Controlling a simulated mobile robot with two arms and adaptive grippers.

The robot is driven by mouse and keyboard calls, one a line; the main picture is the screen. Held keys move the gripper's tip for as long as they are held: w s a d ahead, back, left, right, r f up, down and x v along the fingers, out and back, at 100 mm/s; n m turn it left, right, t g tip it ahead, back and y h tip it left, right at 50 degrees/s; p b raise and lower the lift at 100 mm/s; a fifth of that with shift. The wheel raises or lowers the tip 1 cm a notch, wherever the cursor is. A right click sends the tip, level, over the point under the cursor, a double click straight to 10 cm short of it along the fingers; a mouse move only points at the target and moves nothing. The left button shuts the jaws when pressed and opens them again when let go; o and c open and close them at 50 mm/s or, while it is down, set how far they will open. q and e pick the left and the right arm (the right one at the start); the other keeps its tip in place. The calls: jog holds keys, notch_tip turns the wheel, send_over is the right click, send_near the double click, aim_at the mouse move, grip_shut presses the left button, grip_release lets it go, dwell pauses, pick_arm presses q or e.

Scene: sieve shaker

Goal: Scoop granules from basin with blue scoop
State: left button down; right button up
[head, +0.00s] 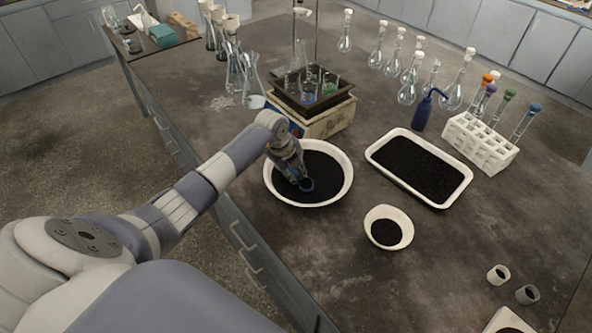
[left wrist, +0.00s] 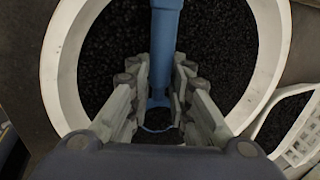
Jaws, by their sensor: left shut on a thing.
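The white round basin (head: 346,184) holds black granules (head: 322,167) and stands near the left edge of the table. My left gripper (head: 302,178) is over the basin and shut on the blue scoop (head: 307,184). In the left wrist view the scoop's blue handle (left wrist: 165,40) runs between the fingers of the left gripper (left wrist: 157,100), and the basin's white rim (left wrist: 262,60) curves around the granules. The scoop's bowl is mostly hidden by the gripper, so I cannot tell whether it touches or holds granules. My right gripper is not in view.
A white tray (head: 463,192) of black granules and a small white bowl (head: 406,221) lie right of the basin. The sieve shaker (head: 328,121) stands behind it. A blue wash bottle (head: 422,112), tube rack (head: 480,146) and glass flasks are farther back.

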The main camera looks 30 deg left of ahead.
pick_arm(q)
jog(key=shift+w+r, duration=0.2)
jog(key=shift+w+d+r+t, duration=0.2)
jog(key=shift+t, duration=0.3)
jog(key=shift+w+d+r+p, duration=0.1)
jog(key=shift+w+r+p, duration=0.1)
jog(key=shift+r, duration=0.3)
jog(key=shift+w+r+p, duration=0.1)
jog(key=shift+r+p, duration=0.1)
jog(key=shift+r, duration=0.3)
jog(key=shift+r+g+p, duration=0.25)
jog(key=shift+g+p, duration=0.05)
jog(key=shift+g, duration=0.1)
jog(key=shift+w+r+g, duration=0.2)
jog(key=shift+r+g, duration=0.05)
jog(key=shift+g, duration=0.15)
jog(key=shift+w+d+r+g+y, duration=0.1)
jog(key=shift+r+g+y, duration=0.15)
jog(key=shift+r+g, duration=0.25)
jog(key=shift+w+d+r+g+y, duration=0.1)
jog(key=shift+r+g+y, duration=0.2)
jog(key=shift+g, duration=0.3)
